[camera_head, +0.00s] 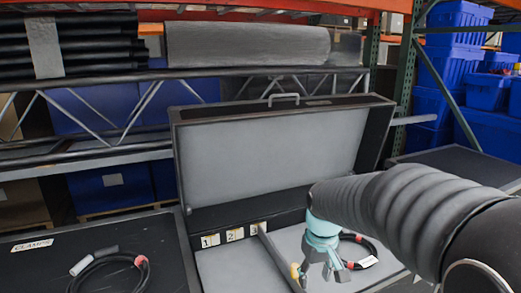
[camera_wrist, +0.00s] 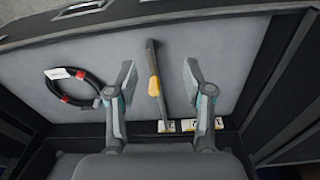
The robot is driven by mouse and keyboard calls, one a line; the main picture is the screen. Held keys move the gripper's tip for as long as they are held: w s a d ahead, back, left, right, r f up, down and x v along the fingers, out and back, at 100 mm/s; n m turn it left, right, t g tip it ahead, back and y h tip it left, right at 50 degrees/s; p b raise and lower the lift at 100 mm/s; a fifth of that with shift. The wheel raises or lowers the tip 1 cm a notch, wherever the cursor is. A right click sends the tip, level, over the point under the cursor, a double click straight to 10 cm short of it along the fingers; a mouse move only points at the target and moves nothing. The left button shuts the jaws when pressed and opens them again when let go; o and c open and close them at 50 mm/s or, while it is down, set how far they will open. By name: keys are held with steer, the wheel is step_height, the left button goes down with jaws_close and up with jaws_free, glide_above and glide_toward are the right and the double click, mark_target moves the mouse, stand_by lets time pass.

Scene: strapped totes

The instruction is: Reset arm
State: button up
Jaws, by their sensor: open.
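My gripper (camera_head: 321,270) is open and empty at the end of my grey-sleeved arm. It hangs over the open grey case, close to a dark divider bar (camera_head: 275,258) with a yellow piece (camera_head: 296,270) on it. In the wrist view the two fingers of my gripper (camera_wrist: 159,70) are spread wide, with the divider bar (camera_wrist: 153,58) and its yellow piece (camera_wrist: 154,87) showing between them. A coiled black cable (camera_head: 375,246) with red bands and a white tag lies in the case's right part. The coil (camera_wrist: 77,72) shows left of the fingers in the wrist view.
The raised case lid (camera_head: 270,155) stands behind the gripper. Number cards (camera_head: 235,234) line the back of the case. A second black cable coil (camera_head: 105,262) lies on the dark left surface near a label (camera_head: 32,245). Racks with blue bins (camera_head: 448,65) stand behind.

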steer(key=s+d+r+m+t, duration=0.1)
steer(key=s+r+t, duration=0.1)
steer(key=s, duration=0.7)
steer(key=s+d+r+m+t, duration=0.1)
steer(key=s+r+m+t, duration=0.1)
steer(key=s+r, duration=0.3)
steer(key=shift+s+d+t, duration=0.3)
steer(key=shift+s+d, duration=0.05)
steer(key=shift+s, duration=2)
steer(key=shift+c, duration=0.3)
